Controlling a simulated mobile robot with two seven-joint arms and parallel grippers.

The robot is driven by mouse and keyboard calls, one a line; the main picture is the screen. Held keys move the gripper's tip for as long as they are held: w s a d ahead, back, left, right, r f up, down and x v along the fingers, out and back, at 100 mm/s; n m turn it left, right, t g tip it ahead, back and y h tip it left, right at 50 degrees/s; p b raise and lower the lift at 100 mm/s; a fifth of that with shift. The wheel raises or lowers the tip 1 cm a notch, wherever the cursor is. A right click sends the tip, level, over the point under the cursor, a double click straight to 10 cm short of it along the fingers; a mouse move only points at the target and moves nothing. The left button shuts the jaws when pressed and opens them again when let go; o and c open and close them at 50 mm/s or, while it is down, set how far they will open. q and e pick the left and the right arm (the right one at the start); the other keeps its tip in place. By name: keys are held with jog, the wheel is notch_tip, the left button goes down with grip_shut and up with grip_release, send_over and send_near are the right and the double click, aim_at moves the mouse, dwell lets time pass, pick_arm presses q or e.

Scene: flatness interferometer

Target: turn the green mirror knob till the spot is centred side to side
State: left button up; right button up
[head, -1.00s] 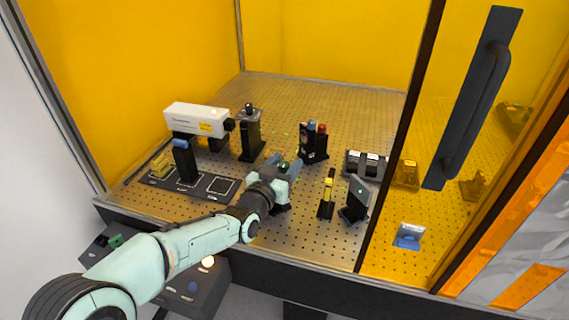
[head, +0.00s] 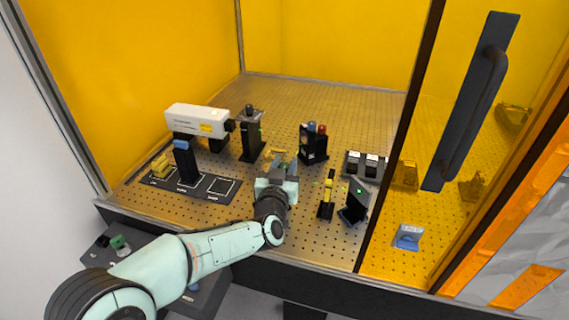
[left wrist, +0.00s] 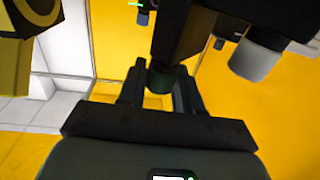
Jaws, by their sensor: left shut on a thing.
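My left gripper (head: 281,160) is low over the perforated board, in front of the black mount with blue and red knobs (head: 313,142). In the left wrist view its two fingers (left wrist: 160,88) are shut on a dark green knob (left wrist: 160,79) under a black block (left wrist: 186,42). The green knob is hidden in the head view. A black screen (head: 354,205) stands right of the gripper with a small green spot (head: 359,190) on its face; how well it is centred is too small to tell. My right gripper is not in view.
A white laser box (head: 197,119) and a black post (head: 250,139) stand to the left. A yellow-and-black post (head: 327,197) stands between gripper and screen. The enclosure's door with a black handle (head: 475,105) is at right.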

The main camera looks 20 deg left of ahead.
pick_arm(q)
jog(key=shift+d+r+n+y+p, duration=0.15)
jog(key=shift+r+n+y+p, duration=0.15)
jog(key=shift+n+y+p, duration=0.6)
jog(key=shift+f+y, duration=0.15)
jog(key=shift+y, duration=0.45)
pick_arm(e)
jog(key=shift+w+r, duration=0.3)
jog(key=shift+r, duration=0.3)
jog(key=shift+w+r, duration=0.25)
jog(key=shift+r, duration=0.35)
pick_arm(q)
jog(key=o, duration=0.9)
jog(key=shift+f, duration=0.1)
jog(key=shift+s, duration=0.1)
jog(key=v, duration=0.4)
jog(key=b+v, duration=0.1)
jog(key=v, duration=0.3)
jog(key=b+v, duration=0.1)
jog(key=v, duration=0.4)
jog(key=shift+s+r, duration=0.1)
jog(key=shift+r, duration=0.15)
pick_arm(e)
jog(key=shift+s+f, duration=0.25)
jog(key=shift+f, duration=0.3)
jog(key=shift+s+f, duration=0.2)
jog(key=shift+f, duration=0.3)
